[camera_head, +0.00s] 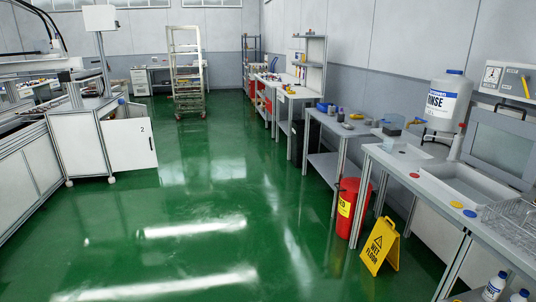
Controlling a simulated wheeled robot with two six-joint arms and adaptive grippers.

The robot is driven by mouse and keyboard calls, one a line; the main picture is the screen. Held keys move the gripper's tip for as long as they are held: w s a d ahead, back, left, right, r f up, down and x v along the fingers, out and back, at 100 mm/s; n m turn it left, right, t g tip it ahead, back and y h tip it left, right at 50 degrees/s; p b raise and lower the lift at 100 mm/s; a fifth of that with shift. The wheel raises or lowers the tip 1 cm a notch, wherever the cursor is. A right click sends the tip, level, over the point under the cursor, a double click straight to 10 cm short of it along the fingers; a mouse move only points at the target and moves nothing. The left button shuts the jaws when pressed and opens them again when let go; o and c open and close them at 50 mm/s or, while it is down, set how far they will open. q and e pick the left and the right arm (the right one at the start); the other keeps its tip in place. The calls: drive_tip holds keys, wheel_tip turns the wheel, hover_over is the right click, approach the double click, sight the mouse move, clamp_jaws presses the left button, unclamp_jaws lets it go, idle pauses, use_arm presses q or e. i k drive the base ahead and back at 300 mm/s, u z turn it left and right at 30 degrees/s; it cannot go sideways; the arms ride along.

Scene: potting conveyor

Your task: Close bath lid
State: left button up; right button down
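The bath (447,180) is a rectangular basin set into the grey bench on the right. A grey framed lid (497,142) stands raised at its back right edge, tilted up, so the basin is uncovered. A dark bar handle shows near the lid's top edge. Its hinge is not clear to see. Neither of my grippers is in view.
A yellow wet floor sign (380,246) and a red bin (352,207) stand on the floor before the benches. A RINSE container (446,103) and a wire rack (515,217) flank the bath. The green floor (205,225) is clear in the middle.

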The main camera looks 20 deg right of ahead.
sight(521, 128)
drive_tip(key=z, duration=1)
drive_tip(key=i, duration=0.85)
drive_tip(key=z, duration=0.9)
